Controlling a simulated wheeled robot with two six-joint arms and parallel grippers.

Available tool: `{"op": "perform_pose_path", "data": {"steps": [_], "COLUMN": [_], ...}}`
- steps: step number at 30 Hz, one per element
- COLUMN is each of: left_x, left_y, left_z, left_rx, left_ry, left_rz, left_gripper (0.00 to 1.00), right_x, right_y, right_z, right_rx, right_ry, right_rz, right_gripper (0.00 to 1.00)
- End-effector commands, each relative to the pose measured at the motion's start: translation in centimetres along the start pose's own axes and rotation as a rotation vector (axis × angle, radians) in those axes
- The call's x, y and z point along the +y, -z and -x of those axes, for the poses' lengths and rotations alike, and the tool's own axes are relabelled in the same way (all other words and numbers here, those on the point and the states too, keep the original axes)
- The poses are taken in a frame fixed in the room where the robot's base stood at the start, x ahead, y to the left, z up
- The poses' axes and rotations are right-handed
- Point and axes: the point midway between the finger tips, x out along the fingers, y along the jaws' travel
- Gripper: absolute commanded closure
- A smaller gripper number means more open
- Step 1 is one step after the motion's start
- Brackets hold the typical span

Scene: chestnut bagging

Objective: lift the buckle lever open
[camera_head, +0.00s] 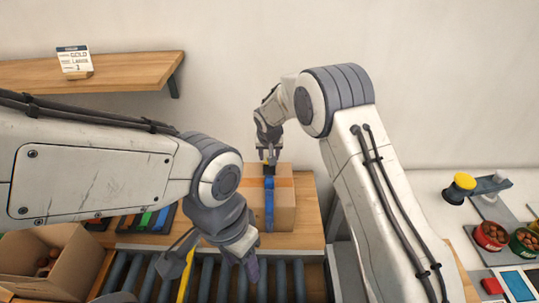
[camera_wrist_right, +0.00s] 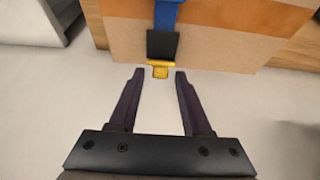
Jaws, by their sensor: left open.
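A cardboard box (camera_head: 285,207) stands on the wooden table with a blue strap (camera_head: 269,205) around it. The strap also shows in the right wrist view (camera_wrist_right: 167,14), running to a black buckle (camera_wrist_right: 162,44) with a yellow lever (camera_wrist_right: 160,64). My right gripper (camera_wrist_right: 159,73) is open; the lever's end shows between its fingertips, and I cannot tell whether they touch it. In the head view my right gripper (camera_head: 268,156) is at the box's top, partly hiding the buckle. My left gripper (camera_head: 251,268) hangs over the rollers, away from the box.
A roller conveyor (camera_head: 281,280) runs in front of the table. An open carton (camera_head: 82,265) with chestnuts is at the lower left. Bowls of nuts (camera_head: 490,236) and a yellow-topped item (camera_head: 464,182) stand at the right. A wall shelf (camera_head: 125,70) holds a card.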

Motion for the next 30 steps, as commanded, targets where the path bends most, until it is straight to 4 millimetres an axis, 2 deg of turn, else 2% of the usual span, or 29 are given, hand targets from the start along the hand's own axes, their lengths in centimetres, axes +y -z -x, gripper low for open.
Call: {"op": "perform_pose_path", "data": {"steps": [1, 3, 9, 17, 30], "left_x": [0.0, 0.0, 0.0, 0.3, 0.3], "left_y": [0.0, 0.0, 0.0, 0.2, 0.2], "left_z": [0.0, 0.0, 0.4, 4.0, 4.2], "left_rx": [0.000, 0.000, 0.000, 0.000, 0.000], "left_ry": [0.000, 0.000, 0.000, 0.000, 0.000], "left_rz": [0.000, 0.000, 0.000, -0.003, -0.004], "left_gripper": [0.50, 0.50, 0.50, 0.50, 0.50], "right_x": [0.0, 0.0, 0.0, 0.1, 0.1], "right_y": [0.0, 0.0, 0.1, 1.2, 1.6], "right_z": [0.0, 0.0, 0.2, 0.3, -0.2], "right_rx": [0.000, 0.000, -0.006, -0.116, -0.224], "right_ry": [0.000, 0.000, -0.001, -0.006, -0.001], "right_rz": [0.000, 0.000, -0.001, -0.006, -0.001], "right_gripper": [0.76, 1.00, 1.00, 1.00, 1.00]}}
